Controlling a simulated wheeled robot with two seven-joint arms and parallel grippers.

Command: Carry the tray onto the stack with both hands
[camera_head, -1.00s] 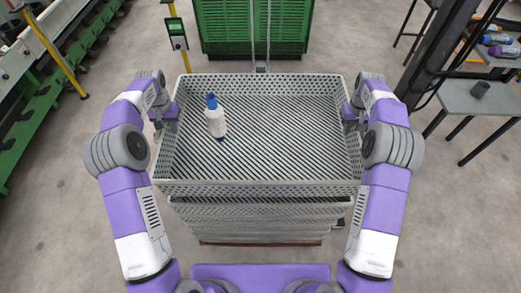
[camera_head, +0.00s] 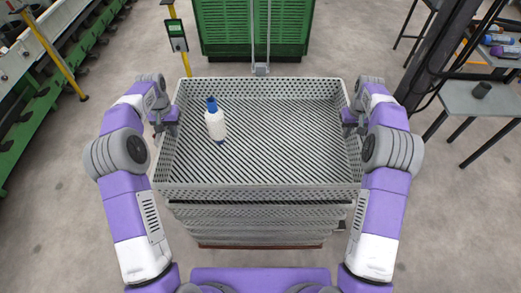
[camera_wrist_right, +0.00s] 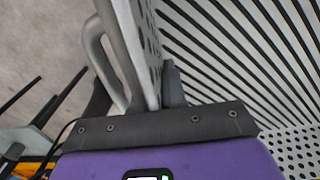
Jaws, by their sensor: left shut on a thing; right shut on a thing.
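The tray (camera_head: 260,191) is a grey, perforated crate with a slatted floor, in the middle of the head view. A white bottle with a blue cap (camera_head: 215,122) stands inside it, left of centre. The stack (camera_head: 260,226) of similar grey trays shows below the tray's front wall; whether the tray touches it I cannot tell. My left gripper (camera_head: 172,117) is shut on the tray's left wall. My right gripper (camera_head: 350,117) is shut on its right wall. In the right wrist view the tray wall (camera_wrist_right: 128,45) passes between dark fingers, beside a grey handle (camera_wrist_right: 92,52).
A green slatted bin (camera_head: 225,30) stands beyond the tray. A yellow post with a small panel (camera_head: 178,40) is at the back left. A green conveyor (camera_head: 50,75) runs at the far left. A grey table (camera_head: 480,98) stands at the right. Bare floor lies on both sides.

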